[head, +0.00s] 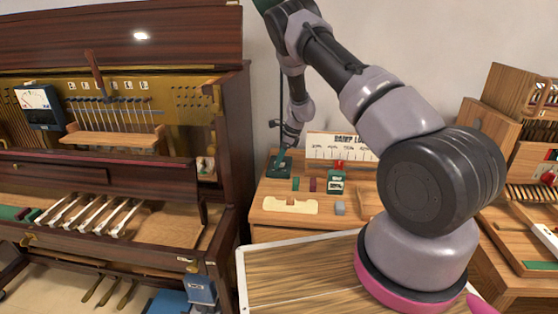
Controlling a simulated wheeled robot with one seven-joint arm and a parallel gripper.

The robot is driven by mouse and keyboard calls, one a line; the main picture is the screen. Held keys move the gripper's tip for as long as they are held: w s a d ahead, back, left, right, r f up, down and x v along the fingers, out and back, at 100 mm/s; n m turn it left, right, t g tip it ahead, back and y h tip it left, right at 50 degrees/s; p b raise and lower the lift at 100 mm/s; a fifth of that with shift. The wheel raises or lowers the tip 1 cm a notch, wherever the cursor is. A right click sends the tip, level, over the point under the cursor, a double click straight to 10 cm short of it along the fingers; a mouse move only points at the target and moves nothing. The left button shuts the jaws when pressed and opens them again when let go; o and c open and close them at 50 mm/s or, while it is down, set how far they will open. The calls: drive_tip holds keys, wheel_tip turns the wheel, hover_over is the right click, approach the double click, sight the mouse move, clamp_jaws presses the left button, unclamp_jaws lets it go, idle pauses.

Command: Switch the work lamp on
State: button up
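The work lamp seems to be the dark green thing at the back left of the small wooden table. Its green base (279,167) stands on the table top. A thin dark pole rises from it, and a green piece of what looks like its shade (264,4) shows at the top edge. The switch is too small to make out, and I cannot tell whether the lamp is lit. My gripper (280,150) is small and dark, pointing down just above or at the lamp base. I cannot tell whether it touches the base, or whether its fingers are apart.
An opened upright piano (232,130) stands close on the left. Wooden cases crowd the right.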

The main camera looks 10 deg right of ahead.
drive_tip(key=v, duration=1)
drive_tip(key=shift+r, duration=0.4)
drive_tip(key=shift+s+d, duration=0.1)
drive_tip(key=shift+d, duration=0.05)
